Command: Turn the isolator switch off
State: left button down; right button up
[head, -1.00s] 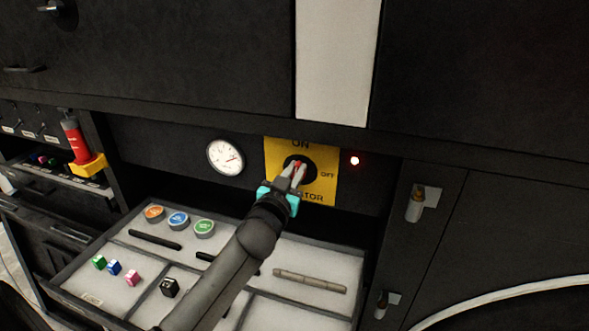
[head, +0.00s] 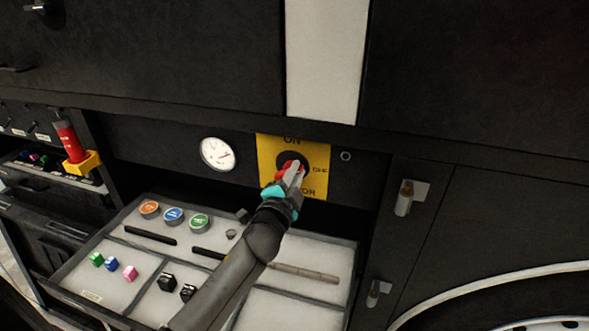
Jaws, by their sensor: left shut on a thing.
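The isolator switch is a yellow plate (head: 318,152) on the dark panel, with ON at its top, OFF at its right and a round black dial in its middle. My left gripper (head: 293,172) is shut on the red switch handle (head: 285,168) at the dial. The fingers look turned sideways, and only bits of the red handle show around them. The handle's exact angle is hard to read behind the gripper. A small indicator lamp (head: 346,156) right of the plate is unlit. My right gripper is not in view.
A round white gauge (head: 219,154) is left of the plate. An open drawer (head: 330,252) below holds coloured discs, small cubes, black bars and a grey rod. My left arm passes over it. A red cylinder (head: 69,141) in a yellow holder stands at left.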

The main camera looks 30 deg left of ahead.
pick_arm(q)
jog(key=shift+f+m, duration=0.3)
jog(key=shift+m, duration=0.65)
jog(key=shift+f+m, duration=0.3)
jog(key=shift+m, duration=0.6)
jog(key=shift+f+m, duration=0.3)
jog(key=shift+m, duration=0.65)
jog(key=shift+a, duration=0.1)
jog(key=c, duration=0.8)
grip_release()
jog(key=shift+a+r, duration=0.1)
jog(key=shift+r, duration=0.05)
